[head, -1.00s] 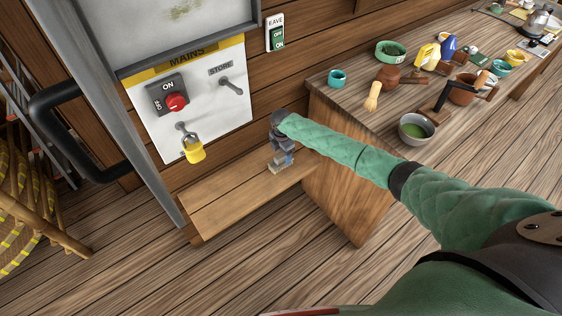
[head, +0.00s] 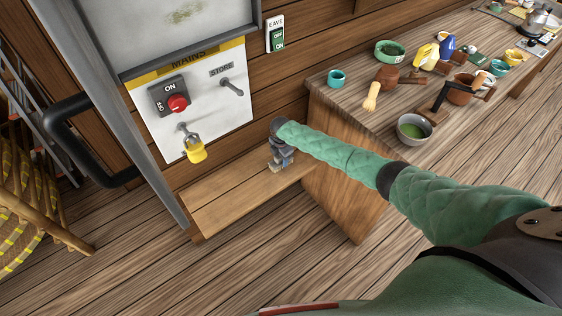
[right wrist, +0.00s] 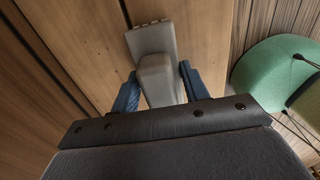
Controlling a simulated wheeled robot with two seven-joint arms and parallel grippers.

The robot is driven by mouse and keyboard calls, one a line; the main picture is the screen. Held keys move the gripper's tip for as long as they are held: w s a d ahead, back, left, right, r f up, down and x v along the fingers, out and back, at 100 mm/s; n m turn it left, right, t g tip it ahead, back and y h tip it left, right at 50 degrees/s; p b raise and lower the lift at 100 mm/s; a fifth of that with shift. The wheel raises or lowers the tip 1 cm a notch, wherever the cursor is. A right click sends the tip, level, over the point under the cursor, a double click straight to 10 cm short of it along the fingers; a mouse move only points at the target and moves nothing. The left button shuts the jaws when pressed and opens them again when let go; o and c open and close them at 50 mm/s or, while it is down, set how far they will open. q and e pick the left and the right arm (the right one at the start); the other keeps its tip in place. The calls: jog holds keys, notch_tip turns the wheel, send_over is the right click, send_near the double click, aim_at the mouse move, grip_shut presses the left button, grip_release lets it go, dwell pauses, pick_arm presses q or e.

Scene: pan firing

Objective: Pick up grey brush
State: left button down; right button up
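The grey brush (right wrist: 152,42) lies on the low wooden bench (head: 232,197). In the right wrist view its wide grey head points away from me and its thicker handle (right wrist: 160,82) comes back between my fingers. My right gripper (right wrist: 158,80) is down at the bench with one blue finger on each side of the handle. Narrow gaps seem to show beside the handle, so the fingers look open around it. In the head view my right gripper (head: 281,158) largely hides the brush. My left gripper is not in view.
A wooden table (head: 340,105) with a green bowl (head: 415,128), a whisk (head: 371,97) and several pots stands right of the bench. A mains panel (head: 205,110) with a yellow padlock (head: 196,152) is on the wall behind.

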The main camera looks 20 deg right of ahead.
jog(key=shift+r, duration=0.1)
